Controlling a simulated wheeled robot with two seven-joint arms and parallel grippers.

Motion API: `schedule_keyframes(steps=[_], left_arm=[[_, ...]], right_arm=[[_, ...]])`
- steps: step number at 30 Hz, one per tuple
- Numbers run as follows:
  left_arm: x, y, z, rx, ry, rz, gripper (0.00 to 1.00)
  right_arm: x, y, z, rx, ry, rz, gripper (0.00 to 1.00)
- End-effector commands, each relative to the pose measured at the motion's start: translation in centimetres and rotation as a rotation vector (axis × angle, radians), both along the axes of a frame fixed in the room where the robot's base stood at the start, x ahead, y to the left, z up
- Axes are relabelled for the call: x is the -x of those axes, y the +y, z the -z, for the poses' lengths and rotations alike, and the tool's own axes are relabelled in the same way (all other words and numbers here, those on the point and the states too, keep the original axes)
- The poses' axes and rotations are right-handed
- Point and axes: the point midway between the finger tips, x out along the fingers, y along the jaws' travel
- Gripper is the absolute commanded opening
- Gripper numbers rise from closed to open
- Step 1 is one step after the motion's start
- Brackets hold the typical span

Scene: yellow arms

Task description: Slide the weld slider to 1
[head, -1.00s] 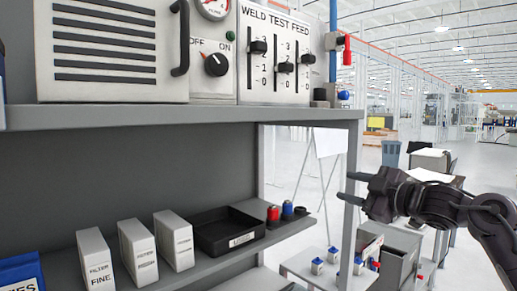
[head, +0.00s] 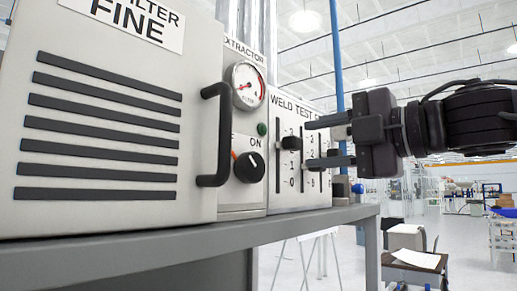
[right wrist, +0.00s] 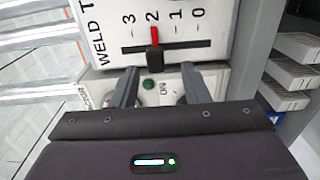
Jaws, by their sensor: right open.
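The weld test feed panel (head: 300,195) stands on the shelf in the head view, with several vertical slider slots. The leftmost slider knob (head: 291,143) is black and sits at about 2. In the right wrist view a black knob (right wrist: 154,62) with a red pointer lines up with the 2 on a scale of 3 to 0. My right gripper (head: 308,144) is open in front of the panel and hides part of the other sliders. In the right wrist view its fingers (right wrist: 160,84) lie either side of the knob's line, apart from it. My left gripper is not in view.
A black dial (head: 249,167), a green button (head: 262,129) and a gauge (head: 245,85) are left of the sliders. A black handle (head: 214,135) sticks out from the slatted cabinet (head: 100,130). The grey shelf (head: 200,238) runs below. Open room lies to the right.

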Motion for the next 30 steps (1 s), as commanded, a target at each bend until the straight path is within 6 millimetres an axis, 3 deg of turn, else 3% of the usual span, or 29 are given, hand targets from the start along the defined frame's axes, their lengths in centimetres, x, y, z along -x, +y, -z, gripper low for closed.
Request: schedule_keyframes(steps=[4,13,18,22,27,30], left_arm=[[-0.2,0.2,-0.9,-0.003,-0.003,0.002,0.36],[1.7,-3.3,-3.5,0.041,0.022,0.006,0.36],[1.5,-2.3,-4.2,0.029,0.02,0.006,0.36],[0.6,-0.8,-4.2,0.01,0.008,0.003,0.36],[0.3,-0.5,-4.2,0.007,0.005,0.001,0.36],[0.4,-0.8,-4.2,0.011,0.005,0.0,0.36]], right_arm=[[-0.5,0.9,-0.4,0.002,-0.002,0.0,0.42],[-3.4,4.8,-0.4,0.001,0.0,-0.001,0.42],[-4.3,6.0,-0.2,0.001,-0.002,0.0,0.42],[-4.5,6.2,-0.1,0.0,-0.003,0.001,0.42],[-4.5,6.2,0.0,0.0,-0.003,0.001,0.42],[-4.5,6.2,0.0,0.0,-0.003,0.001,0.3]])
